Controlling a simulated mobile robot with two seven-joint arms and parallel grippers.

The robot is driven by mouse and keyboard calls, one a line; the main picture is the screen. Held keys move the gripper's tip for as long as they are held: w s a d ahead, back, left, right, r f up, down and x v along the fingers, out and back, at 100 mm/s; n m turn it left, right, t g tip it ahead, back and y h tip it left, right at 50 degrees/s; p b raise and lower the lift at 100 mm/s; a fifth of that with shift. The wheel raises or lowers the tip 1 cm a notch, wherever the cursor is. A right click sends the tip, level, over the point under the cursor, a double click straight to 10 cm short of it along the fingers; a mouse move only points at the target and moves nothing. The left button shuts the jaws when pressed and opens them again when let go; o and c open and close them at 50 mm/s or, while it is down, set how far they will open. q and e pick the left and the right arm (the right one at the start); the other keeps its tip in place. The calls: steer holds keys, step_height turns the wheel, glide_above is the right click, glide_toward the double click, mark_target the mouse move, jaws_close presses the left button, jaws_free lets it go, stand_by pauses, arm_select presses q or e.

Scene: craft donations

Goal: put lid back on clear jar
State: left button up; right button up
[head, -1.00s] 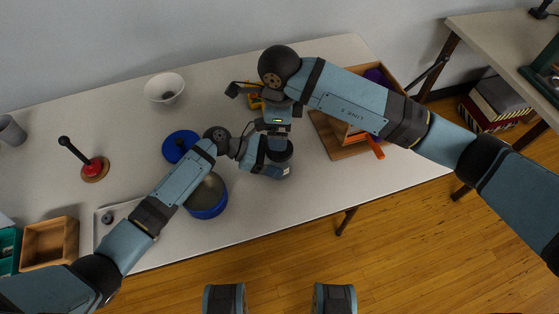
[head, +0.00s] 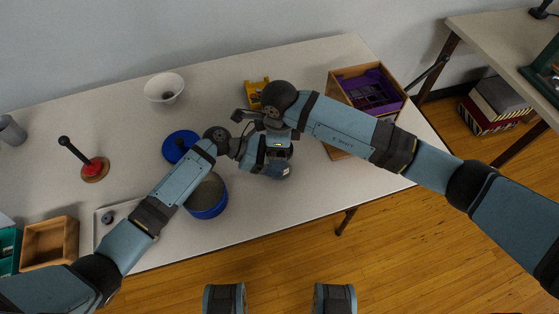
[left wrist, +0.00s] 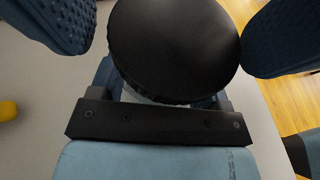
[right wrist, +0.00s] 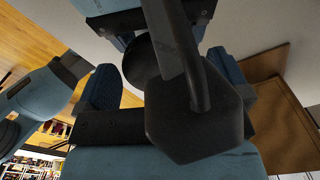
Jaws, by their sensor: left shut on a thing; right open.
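A round black lid (left wrist: 175,45) with a ridged edge fills the top of the left wrist view. A sliver of the pale clear jar (left wrist: 135,97) shows below it. My left gripper (head: 276,163) is shut on the jar and holds it near the middle of the table. The lid lies over the jar's top; I cannot tell whether it is fully seated. My right gripper (head: 280,149) is open above the jar, its two ridged fingers on either side of the lid. In the right wrist view, a dark part on a bent rod hides much of the lid (right wrist: 148,60).
A blue pot (head: 207,212) and a blue disc (head: 176,145) are close to my left arm. A yellow thing (head: 257,90) and a white bowl (head: 164,84) stand behind. A wooden box (head: 338,95) with a purple insert is at right. The table's front edge is close.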

steer(key=c, duration=0.9)
steer(key=m, duration=0.6)
steer(key=shift+m, duration=0.3)
steer(key=shift+c, duration=0.2)
steer(key=o, duration=1)
steer(key=shift+r, duration=2.25)
